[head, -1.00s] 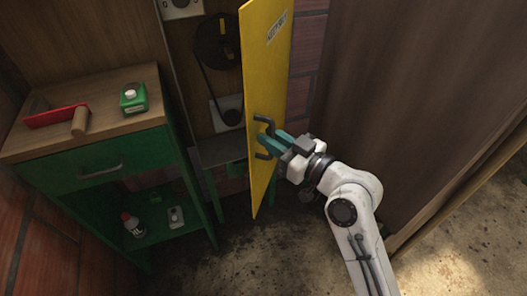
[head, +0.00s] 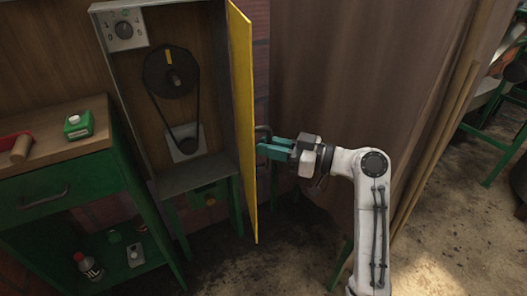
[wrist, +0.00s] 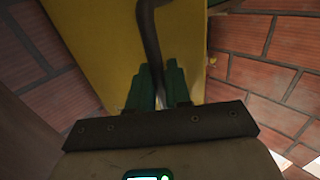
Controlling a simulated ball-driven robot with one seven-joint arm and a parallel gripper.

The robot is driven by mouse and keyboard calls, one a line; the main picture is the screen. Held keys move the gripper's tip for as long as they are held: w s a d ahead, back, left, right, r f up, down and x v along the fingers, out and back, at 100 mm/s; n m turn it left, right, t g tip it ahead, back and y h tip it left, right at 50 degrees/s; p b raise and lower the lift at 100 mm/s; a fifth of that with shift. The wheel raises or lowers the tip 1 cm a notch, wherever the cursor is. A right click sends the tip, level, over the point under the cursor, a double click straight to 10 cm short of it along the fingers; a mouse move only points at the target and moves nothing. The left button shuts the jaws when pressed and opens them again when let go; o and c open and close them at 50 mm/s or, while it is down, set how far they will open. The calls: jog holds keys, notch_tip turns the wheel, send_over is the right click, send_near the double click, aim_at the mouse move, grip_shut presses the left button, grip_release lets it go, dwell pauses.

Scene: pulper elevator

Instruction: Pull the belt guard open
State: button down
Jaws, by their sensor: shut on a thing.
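The yellow belt guard (head: 242,110) is a hinged door panel on the right side of a grey-framed cabinet. It stands swung out, seen nearly edge-on in the head view, and its yellow face (wrist: 95,45) fills much of the wrist view. Its dark handle (head: 262,134) is on the outer face, and it also shows in the wrist view (wrist: 149,30). My gripper (head: 268,150), with green fingers, is shut on the handle from the right. In the wrist view the fingers (wrist: 160,88) close around the handle's lower part.
The open cabinet shows a belt (head: 155,115) on a large black pulley (head: 170,70), and a dial switch (head: 124,30). A brown curtain (head: 365,70) hangs close to my arm.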

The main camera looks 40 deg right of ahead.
jog(key=shift+w+d+r, duration=0.1)
jog(key=shift+w+d, duration=0.05)
jog(key=shift+d, duration=0.15)
jog(key=c, duration=1.3)
grip_release()
jog(key=shift+w, duration=0.1)
jog(key=shift+o, duration=0.4)
jog(key=shift+a, duration=0.1)
